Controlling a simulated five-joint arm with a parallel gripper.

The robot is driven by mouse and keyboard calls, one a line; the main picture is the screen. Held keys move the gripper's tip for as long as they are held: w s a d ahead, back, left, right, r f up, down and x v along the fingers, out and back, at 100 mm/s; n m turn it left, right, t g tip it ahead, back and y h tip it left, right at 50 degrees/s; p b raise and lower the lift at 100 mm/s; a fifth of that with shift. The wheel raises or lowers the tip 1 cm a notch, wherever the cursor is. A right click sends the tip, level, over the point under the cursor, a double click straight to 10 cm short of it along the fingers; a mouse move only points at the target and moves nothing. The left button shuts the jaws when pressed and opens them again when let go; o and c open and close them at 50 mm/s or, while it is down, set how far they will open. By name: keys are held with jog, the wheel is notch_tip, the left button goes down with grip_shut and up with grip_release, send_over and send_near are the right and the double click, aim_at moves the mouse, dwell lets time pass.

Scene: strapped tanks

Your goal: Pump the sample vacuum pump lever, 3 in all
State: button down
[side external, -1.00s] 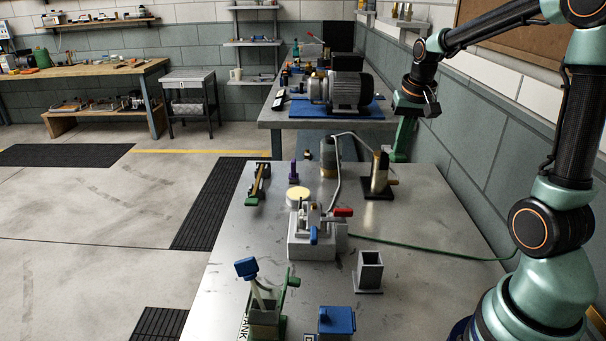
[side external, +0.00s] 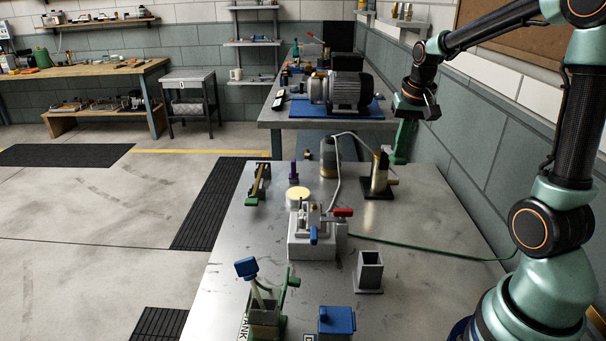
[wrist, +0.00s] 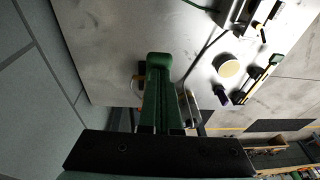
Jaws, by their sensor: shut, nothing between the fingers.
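A brass upright cylinder (side external: 380,172) stands on a black base at the back right of the metal bench. It looks like the vacuum pump, and a thin hose runs from it past a grey cylinder (side external: 328,160). I cannot make out its lever clearly. My gripper (side external: 400,150) points down just behind and right of the brass cylinder, with green fingers closed and empty; I cannot tell whether they touch it. In the wrist view the green fingers (wrist: 159,62) cover the middle, and part of the pump is likely hidden behind them.
A grey valve block (side external: 312,246) with red and blue handles stands mid-bench. A green tank block with a blue-topped lever (side external: 247,268), a blue box (side external: 337,320) and a grey square holder (side external: 369,272) are nearer. A green hose (side external: 440,252) crosses the right side.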

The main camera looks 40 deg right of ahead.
jog(key=shift+w+d+r, duration=0.25)
jog(key=shift+r, duration=0.45)
jog(key=shift+w+d+r, duration=0.2)
jog(key=shift+d+r, duration=0.05)
jog(key=shift+r, duration=0.45)
jog(key=shift+w+d+r, duration=0.25)
jog(key=shift+r, duration=0.55)
jog(key=shift+w+d+r, duration=0.2)
jog(key=shift+r, duration=0.25)
jog(key=s+a+r, duration=0.3)
jog(key=s+a, duration=0.1)
jog(key=shift+r, duration=0.35)
jog(key=shift+a, duration=0.15)
jog(key=s+a+f+n+t, duration=0.1)
jog(key=a+n, duration=0.3)
jog(key=a, duration=0.4)
jog(key=s+a+f+n+t+y, duration=0.1)
jog(key=s+a+f+n+t, duration=0.1)
jog(key=a+n, duration=0.3)
jog(key=s+a+f, duration=0.1)
jog(key=a, duration=0.3)
jog(key=shift+s+a+f+t, duration=0.2)
jog(key=shift+s+f+t, duration=0.1)
jog(key=shift+s+f, duration=0.05)
